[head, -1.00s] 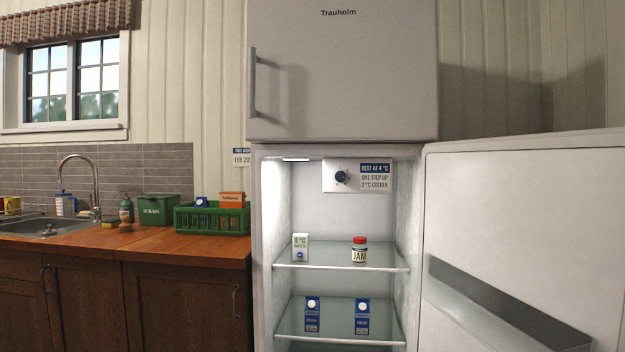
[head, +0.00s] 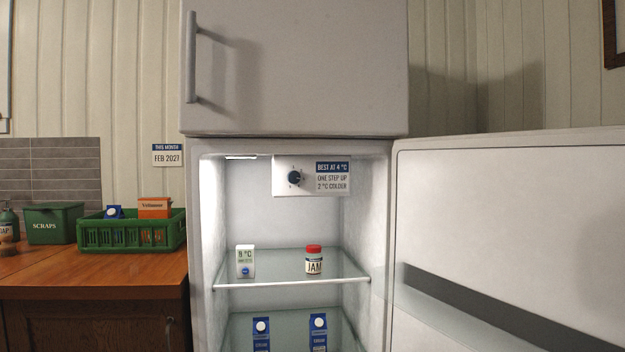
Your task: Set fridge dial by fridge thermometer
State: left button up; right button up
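The fridge (head: 209,225) stands open in the head view. Its dark round dial (head: 294,177) sits on a white panel at the top of the inside, with small marks around it too fine to read. A label (head: 332,177) beside the dial reads "BEST AT 4 °C, ONE STEP UP 2 °C COLDER". The small white thermometer (head: 245,261) stands upright at the left of the upper glass shelf; its display shows a figure in °C that looks like 8 or 9, too small to be sure. Neither of my grippers is in view.
A red-lidded jam jar (head: 314,260) shares the upper shelf (head: 290,283). Blue cartons (head: 261,338) stand below. The open fridge door (head: 510,225) fills the right side. On the left counter are a green crate (head: 130,236) and a scraps bin (head: 54,223). The space before the dial looks clear.

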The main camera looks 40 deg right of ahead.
aim_at(294, 177)
jog(key=i+z, duration=0.5)
jog(key=z, duration=0.2)
jog(key=i+j+z, duration=0.2)
jog(key=z, duration=0.15)
